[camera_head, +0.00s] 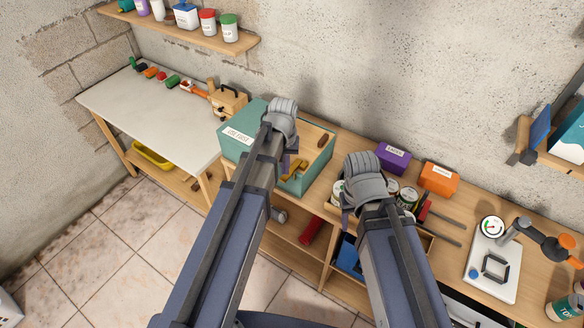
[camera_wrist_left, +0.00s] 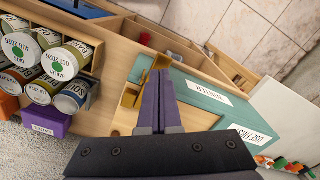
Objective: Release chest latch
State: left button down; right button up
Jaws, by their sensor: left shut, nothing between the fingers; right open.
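Cans (camera_head: 408,198), a purple box (camera_head: 392,158) and an orange box (camera_head: 440,178) are on the bench. A shelf (camera_head: 185,29) hangs above. The white tabletop (camera_head: 150,118) is mostly clear.

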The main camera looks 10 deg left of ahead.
aim_at(285, 177)
pick_arm(q)
jog(key=shift+f+b, duration=1.35)
dwell(0.7)
notch_tip(285, 177, up, 7)
jog(key=p, duration=0.7)
jog(key=shift+r, duration=0.15)
jog(key=s+d+f+m+b, duration=0.3)
jog(key=s+d+f+b, duration=0.2)
jog(key=s, duration=0.2)
jog(key=s+d+f+m+y+b, duration=0.1)
jog(key=s+d+f+m+b, duration=0.1)
jog(key=s+d+f+b, duration=0.3)
jog(key=shift+s+d+m, duration=0.25)
jog(key=shift+s+m, duration=0.15)
jog(key=shift+s, duration=0.75)
jog(key=c, duration=1.6)
grip_release()
